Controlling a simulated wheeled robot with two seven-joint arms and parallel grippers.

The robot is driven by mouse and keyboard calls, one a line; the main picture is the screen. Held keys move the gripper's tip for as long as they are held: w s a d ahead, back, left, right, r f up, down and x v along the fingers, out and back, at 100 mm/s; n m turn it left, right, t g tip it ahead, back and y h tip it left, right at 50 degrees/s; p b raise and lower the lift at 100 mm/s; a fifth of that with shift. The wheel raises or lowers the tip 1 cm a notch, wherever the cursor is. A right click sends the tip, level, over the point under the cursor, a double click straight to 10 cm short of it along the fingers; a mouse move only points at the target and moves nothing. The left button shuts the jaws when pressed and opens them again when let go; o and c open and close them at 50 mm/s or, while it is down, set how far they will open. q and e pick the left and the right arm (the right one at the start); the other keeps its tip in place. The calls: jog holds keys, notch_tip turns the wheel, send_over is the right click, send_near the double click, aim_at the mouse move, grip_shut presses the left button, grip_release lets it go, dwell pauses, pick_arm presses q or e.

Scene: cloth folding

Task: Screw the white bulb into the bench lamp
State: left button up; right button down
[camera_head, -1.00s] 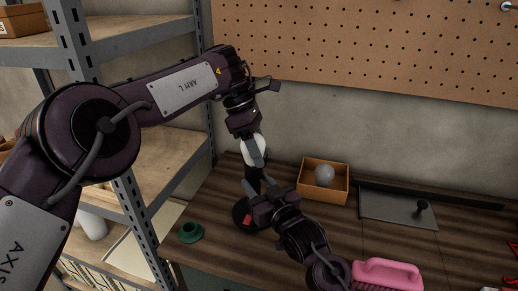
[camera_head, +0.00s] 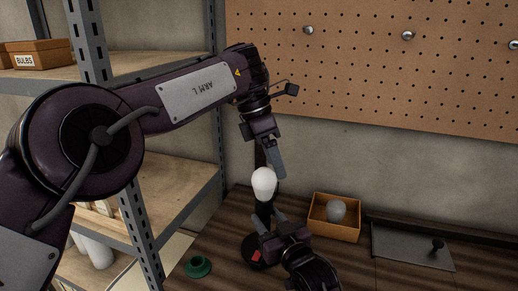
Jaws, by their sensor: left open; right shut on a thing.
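The white bulb (camera_head: 264,183) stands upright on top of the bench lamp (camera_head: 249,250), which has a dark round base with a red patch. Whether its thread is fully seated cannot be seen. My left gripper (camera_head: 270,173) is open just above and behind the bulb, its fingers pointing down. The bulb is not held between them. My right gripper (camera_head: 269,219) is lower down, shut on the lamp's dark neck below the bulb. The gripper hides part of the neck and base.
An open orange box (camera_head: 345,232) with a greyish bulb (camera_head: 336,211) stands to the right. A green round piece (camera_head: 198,267) lies left of the lamp. A grey plate (camera_head: 400,247) with a black knob lies farther right. Metal shelving (camera_head: 146,240) borders the bench on the left.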

aim_at(265, 185)
pick_arm(q)
jog(key=n, duration=0.1)
jog(key=r+n, duration=0.1)
jog(key=n, duration=0.2)
jog(key=shift+a+r+n+t, duration=0.2)
jog(key=shift+a+n+t, duration=0.1)
jog(key=shift+n, duration=0.1)
jog(key=n, duration=0.4)
jog(key=a+r+n+t+y, duration=0.1)
jog(key=n, duration=0.1)
jog(key=shift+n, duration=0.4)
jog(key=n, duration=0.4)
jog(key=shift+a+r+n, duration=0.3)
jog(key=shift+a+r, duration=0.1)
jog(key=n, duration=0.4)
jog(key=a+n+t+y, duration=0.1)
jog(key=n, duration=0.1)
jog(key=shift+s+a+r, duration=0.1)
jog(key=shift+r, duration=0.3)
jog(key=shift+f, duration=0.1)
jog(key=f, duration=0.4)
jog(key=w+d+f, duration=0.1)
jog(key=f, duration=0.2)
jog(key=d+f, duration=0.1)
jog(key=f, duration=0.3)
jog(key=shift+w+f, duration=0.15)
jog(key=shift+f, duration=0.15)
